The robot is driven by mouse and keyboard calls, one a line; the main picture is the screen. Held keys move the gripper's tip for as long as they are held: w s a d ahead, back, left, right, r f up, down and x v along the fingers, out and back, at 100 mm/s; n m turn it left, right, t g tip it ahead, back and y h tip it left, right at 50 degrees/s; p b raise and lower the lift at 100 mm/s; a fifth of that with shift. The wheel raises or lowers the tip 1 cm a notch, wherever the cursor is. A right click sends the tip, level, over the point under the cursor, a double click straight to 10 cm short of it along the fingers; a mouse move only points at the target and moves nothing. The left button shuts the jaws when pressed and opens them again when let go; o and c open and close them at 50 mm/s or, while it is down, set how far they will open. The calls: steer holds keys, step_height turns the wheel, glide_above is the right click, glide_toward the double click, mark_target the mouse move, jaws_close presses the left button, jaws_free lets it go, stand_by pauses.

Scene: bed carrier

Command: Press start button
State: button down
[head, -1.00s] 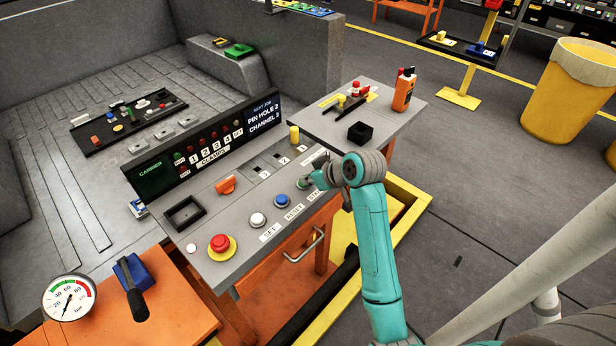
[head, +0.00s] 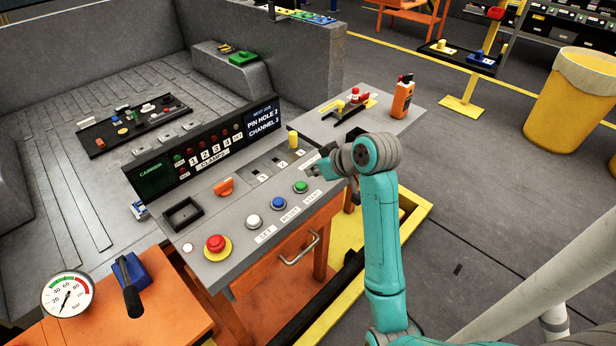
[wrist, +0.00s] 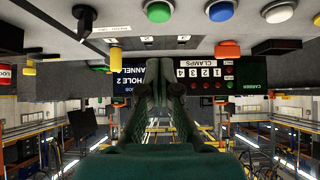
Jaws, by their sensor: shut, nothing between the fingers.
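The green start button (head: 301,187) stands in a grey collar on the sloped console (head: 215,268), above its printed label at the right end of the button row. It also shows near the top of the upside-down wrist view (wrist: 158,12). My gripper (head: 316,172) is shut and empty, just above and right of the green button in the head view, apart from it in the picture. Its height over the console is hard to tell. In the wrist view, the shut fingers (wrist: 160,68) point toward the console's display panel (wrist: 205,75).
A blue button (head: 278,203), a white button (head: 253,221) and a red mushroom button (head: 215,243) line the console. An orange knob (head: 224,187) and a yellow peg (head: 293,139) stand behind.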

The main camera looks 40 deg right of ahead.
steer(key=shift+v, duration=2.7)
steer(key=s+a+f+m+t+h, duration=0.1)
steer(key=s+a+f, duration=0.4)
steer(key=a+f, duration=0.35)
steer(key=s+a+f+m+t, duration=0.2)
steer(key=s+a+f, duration=0.3)
steer(key=a+f, duration=0.3)
steer(key=s+a+r+n+t, duration=0.1)
steer(key=s+a, duration=0.1)
steer(key=s, duration=0.6)
steer(key=s+a+r, duration=0.2)
steer(key=s, duration=0.6)
steer(key=s+a+r+n+t, duration=0.1)
steer(key=s+a, duration=0.2)
steer(key=s, duration=0.5)
steer(key=shift+s+r+n+t+y, duration=0.2)
steer(key=shift+r+n+t+y, duration=0.1)
steer(key=shift+y, duration=0.1)
